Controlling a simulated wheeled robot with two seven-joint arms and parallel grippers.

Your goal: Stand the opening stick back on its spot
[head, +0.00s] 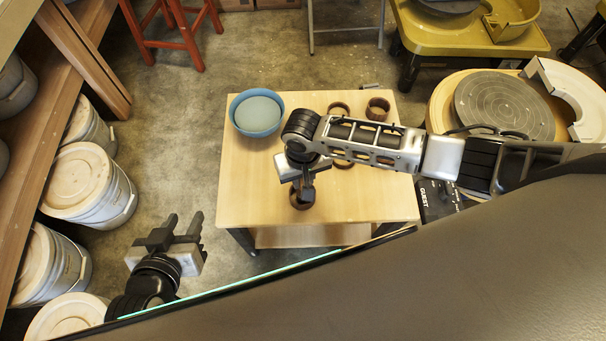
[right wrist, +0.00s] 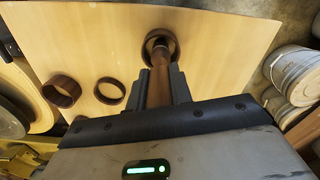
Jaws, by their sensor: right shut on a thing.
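The opening stick (right wrist: 159,82) is a brown rod in the right wrist view. My right gripper (head: 304,186) is shut on it above the table's front half. The stick's far end points at a dark brown ring (right wrist: 149,43); I cannot tell whether it is inside the ring or above it. That ring also shows in the head view (head: 300,203), partly hidden by my gripper, which hides the stick there. My left gripper (head: 184,224) is open and empty, left of the table over the floor.
The wooden table (head: 245,195) also bears a blue bowl (head: 257,113) at the back left and several brown rings (head: 377,109) at the back and middle. White buckets (head: 80,182) stand at left. A potter's wheel (head: 503,105) is at right. The table's left front is clear.

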